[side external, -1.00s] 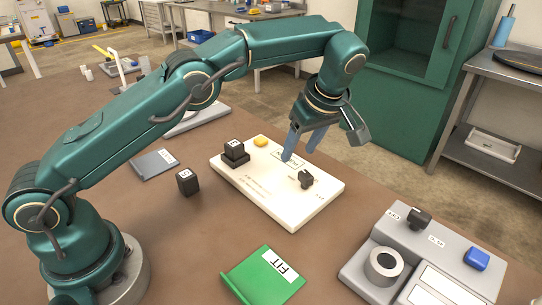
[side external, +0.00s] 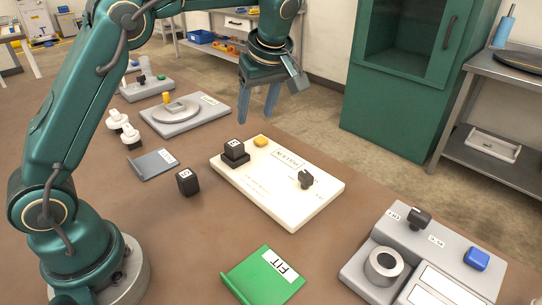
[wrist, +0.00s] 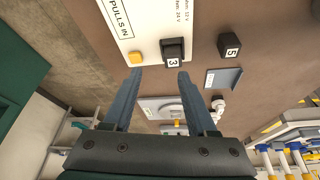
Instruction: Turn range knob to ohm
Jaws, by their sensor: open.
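A white board (side external: 262,200) lies on the brown bench and carries a black knob (side external: 305,179) near its right end. Small marks beside this knob are too small to read. Another black knob (side external: 419,218) stands on the grey device at the lower right; I cannot tell which is the range knob. My gripper (side external: 255,117) is open and empty, pointing down, raised above and behind the board's far left end, apart from both knobs. In the wrist view, my gripper (wrist: 160,74) has nothing between its fingers. The board (wrist: 147,22) shows there only in part, without the black knob.
A black numbered cube (side external: 235,146) sits on a block on the board, near a yellow piece (side external: 261,141). Another cube (side external: 188,182), a grey plate (side external: 153,163) and a green labelled holder (side external: 262,276) lie around it. The grey device (side external: 385,236) fills the lower right.

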